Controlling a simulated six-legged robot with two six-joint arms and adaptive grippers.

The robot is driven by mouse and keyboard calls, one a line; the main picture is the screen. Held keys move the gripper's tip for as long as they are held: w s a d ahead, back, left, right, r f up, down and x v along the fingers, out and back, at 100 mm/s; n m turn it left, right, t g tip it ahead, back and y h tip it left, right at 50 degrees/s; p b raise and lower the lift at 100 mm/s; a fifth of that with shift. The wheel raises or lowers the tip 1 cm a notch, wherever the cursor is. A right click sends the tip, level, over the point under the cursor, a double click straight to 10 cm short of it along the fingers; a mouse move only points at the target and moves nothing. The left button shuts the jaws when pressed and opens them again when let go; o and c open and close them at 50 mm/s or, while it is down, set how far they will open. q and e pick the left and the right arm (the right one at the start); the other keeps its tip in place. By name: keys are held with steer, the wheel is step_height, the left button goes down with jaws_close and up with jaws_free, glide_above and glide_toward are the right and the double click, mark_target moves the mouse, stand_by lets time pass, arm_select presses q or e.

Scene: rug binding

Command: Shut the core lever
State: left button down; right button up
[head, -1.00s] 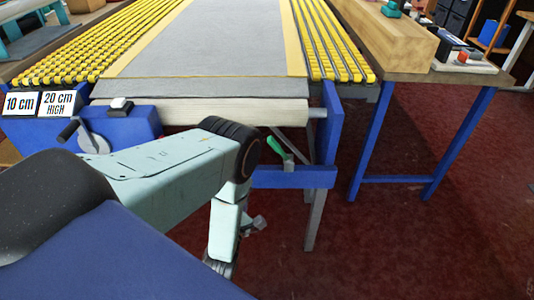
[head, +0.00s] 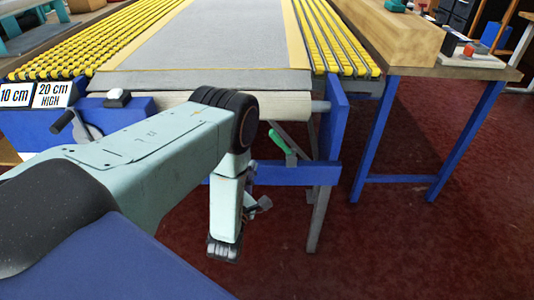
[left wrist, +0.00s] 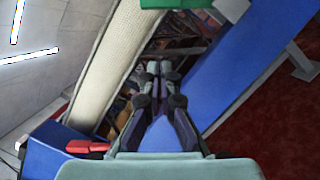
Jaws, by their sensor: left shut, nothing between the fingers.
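The core lever, with a green handle (head: 282,142), hangs tilted below the right end of the pale roller in the head view. It stands above the blue crossbar. A green part (left wrist: 176,3) shows at the top edge of the left wrist view, cut off. My left gripper (left wrist: 160,68) is shut and empty, its fingertips together and apart from the green part. In the head view my left forearm mostly hides it; only a small grey end (head: 263,204) shows, below and left of the lever. My right gripper is not in view.
The pale roller (head: 290,108) and blue frame leg (head: 333,125) bound the space around the lever. A blue crossbar (head: 300,174) lies just below it. A crank (head: 75,122) is at left. A red handle (left wrist: 88,146) shows at lower left in the wrist view. Red floor is clear at right.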

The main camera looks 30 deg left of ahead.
mark_target(281, 144)
arm_select(q)
steer(key=w+r+b, duration=0.1)
steer(key=w+r, duration=0.2)
steer(key=w, duration=0.4)
steer(key=shift+w+d+r+b, duration=0.2)
steer(key=shift+w+d+b, duration=0.1)
steer(key=shift+d, duration=0.05)
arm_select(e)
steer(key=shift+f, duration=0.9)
arm_select(q)
steer(key=shift+w, duration=0.1)
steer(key=shift+d, duration=0.1)
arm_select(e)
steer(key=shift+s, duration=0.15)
arm_select(q)
steer(key=shift+d+r+m, duration=0.1)
steer(key=shift+r+m, duration=0.15)
steer(key=shift+m, duration=0.15)
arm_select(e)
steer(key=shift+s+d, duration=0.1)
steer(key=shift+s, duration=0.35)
